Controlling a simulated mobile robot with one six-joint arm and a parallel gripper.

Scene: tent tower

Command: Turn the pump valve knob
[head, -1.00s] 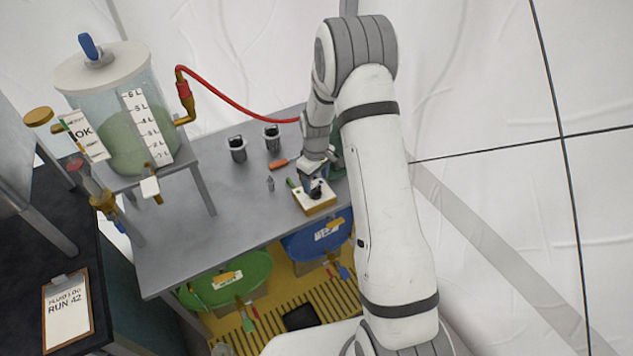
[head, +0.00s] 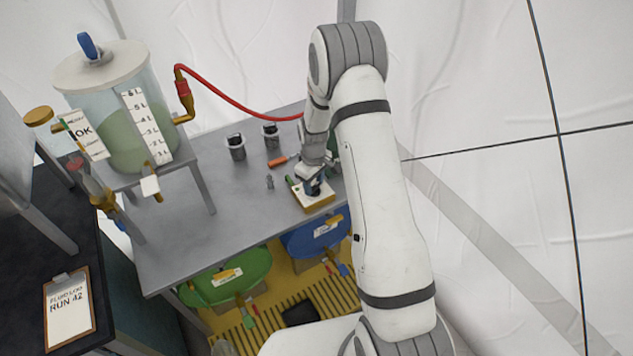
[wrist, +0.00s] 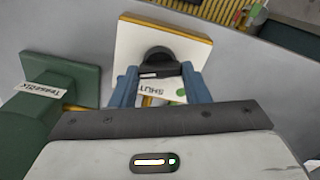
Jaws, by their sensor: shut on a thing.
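The pump valve is a flat box (head: 318,205) with a white top and yellow edges, standing on the grey bench. In the wrist view the box (wrist: 128,45) carries a round black knob (wrist: 160,55) with a raised bar. A label reading "SHUT" (wrist: 147,98) is on the box's near side. My gripper (head: 313,186) is over the box. In the wrist view its two blue fingers (wrist: 158,71) are shut on the knob's bar, one on each side. In the head view the knob is mostly hidden by my gripper.
A green block (wrist: 62,82) with a tag stands close left of the valve box in the wrist view. On the bench (head: 190,240) are two dark cups (head: 236,148) and an orange-handled tool (head: 278,161). A tank (head: 125,130) with a red hose (head: 235,108) stands left.

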